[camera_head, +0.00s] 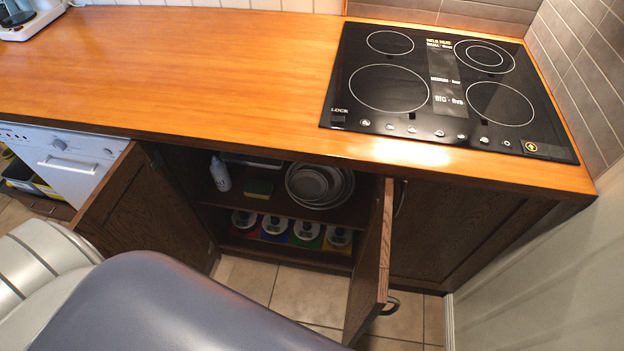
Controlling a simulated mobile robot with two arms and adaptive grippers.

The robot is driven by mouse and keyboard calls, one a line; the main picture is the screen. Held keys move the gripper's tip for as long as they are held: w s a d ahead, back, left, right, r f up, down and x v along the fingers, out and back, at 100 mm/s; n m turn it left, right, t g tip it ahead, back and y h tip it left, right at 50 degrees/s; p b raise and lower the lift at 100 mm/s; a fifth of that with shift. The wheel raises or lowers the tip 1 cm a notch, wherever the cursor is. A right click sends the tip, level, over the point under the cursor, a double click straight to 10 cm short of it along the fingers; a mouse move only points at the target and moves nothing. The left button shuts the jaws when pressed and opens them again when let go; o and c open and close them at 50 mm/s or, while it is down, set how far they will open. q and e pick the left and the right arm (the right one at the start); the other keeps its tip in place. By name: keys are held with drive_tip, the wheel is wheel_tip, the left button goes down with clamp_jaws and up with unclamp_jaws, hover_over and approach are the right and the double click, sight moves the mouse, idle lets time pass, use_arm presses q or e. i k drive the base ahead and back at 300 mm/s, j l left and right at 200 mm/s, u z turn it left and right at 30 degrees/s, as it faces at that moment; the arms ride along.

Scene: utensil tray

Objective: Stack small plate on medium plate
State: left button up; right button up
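Several grey-white round plates or dishes sit together at the right side of the cabinet shelf. A smaller round plate (309,184) lies within the outline of larger ones, whose rims (344,187) show around it. I cannot tell which is the medium plate, or exactly how they rest on each other. The countertop hides anything further back. Neither my left nor my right gripper is in view.
The lower cabinet is open; its left door (150,205) and right door (370,265) stick out. A white bottle (220,174) and a sponge (260,188) share the shelf (268,205). Several white-and-coloured items stand below. The wooden countertop (180,70) is largely clear beside the black cooktop (440,95).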

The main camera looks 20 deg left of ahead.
sight(304, 185)
drive_tip(key=k+j+u, duration=0.2)
drive_tip(key=j+u, duration=0.25)
drive_tip(key=j, duration=0.6)
drive_tip(key=k+j+u, duration=0.1)
drive_tip(key=j+u, duration=0.4)
drive_tip(key=j, duration=0.55)
